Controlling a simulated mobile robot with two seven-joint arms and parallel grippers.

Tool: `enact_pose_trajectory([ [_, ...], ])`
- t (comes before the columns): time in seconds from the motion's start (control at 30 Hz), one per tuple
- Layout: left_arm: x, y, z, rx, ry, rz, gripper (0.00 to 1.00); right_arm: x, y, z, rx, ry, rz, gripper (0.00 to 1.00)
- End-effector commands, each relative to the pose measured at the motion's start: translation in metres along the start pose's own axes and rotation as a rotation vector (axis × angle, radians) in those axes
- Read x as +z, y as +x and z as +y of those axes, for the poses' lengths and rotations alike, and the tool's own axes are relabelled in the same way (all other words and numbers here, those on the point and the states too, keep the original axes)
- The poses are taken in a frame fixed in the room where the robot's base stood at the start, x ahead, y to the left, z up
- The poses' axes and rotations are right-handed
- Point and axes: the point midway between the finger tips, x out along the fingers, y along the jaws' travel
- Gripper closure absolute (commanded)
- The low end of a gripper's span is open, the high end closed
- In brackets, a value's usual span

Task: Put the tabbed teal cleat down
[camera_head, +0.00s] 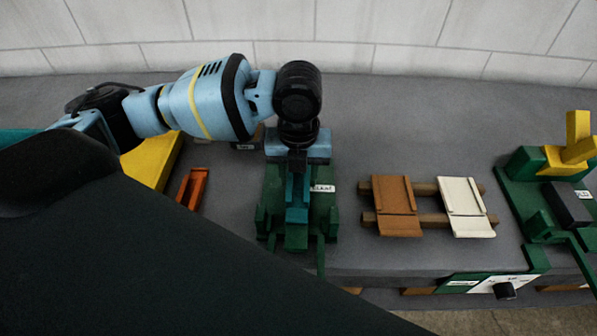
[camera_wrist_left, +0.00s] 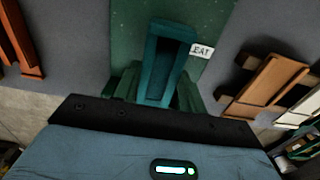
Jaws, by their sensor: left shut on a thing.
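The teal cleat (camera_head: 297,196) is a narrow, dark teal piece at the middle of the head view. It also shows in the left wrist view (camera_wrist_left: 160,75), over a dark green fixture. My left gripper (camera_head: 297,168) points down above the green fixture (camera_head: 268,215) and is shut on the cleat. The cleat is over the fixture's middle, between its raised green blocks. I cannot tell whether it touches the fixture's base. The gripper hides the cleat's far end. My right gripper is not in view.
Brown (camera_head: 395,193) and cream (camera_head: 463,205) panels lie on wooden rails right of the fixture. An orange piece (camera_head: 192,188) and a yellow block (camera_head: 152,163) are to the left. Another green fixture (camera_head: 522,192) with a yellow part stands far right.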

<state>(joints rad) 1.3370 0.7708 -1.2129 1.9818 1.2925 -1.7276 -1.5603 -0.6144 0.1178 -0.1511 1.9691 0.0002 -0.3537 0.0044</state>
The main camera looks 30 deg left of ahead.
Motion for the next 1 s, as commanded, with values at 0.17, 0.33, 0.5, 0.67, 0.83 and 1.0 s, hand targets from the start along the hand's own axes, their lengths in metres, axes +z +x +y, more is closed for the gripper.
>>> enact_pose_trajectory([
  [0.17,0.0,0.0,0.0,-0.001,0.0,0.0,0.86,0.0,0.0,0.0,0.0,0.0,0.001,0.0],
  [0.33,0.0,0.002,0.0,-0.001,0.0,0.0,0.48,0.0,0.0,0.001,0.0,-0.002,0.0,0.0],
  [0.5,0.0,0.002,0.0,-0.001,0.0,0.0,0.37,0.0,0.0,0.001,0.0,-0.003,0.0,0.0],
  [0.67,0.0,0.002,0.0,-0.001,0.0,0.0,0.37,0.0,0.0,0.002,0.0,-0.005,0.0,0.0],
  [0.83,0.0,-0.006,0.0,-0.002,0.0,-0.001,0.37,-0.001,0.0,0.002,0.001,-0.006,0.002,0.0],
  [1.0,0.001,-0.035,-0.001,-0.005,0.001,-0.004,0.37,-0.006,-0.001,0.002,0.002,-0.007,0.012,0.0],
])
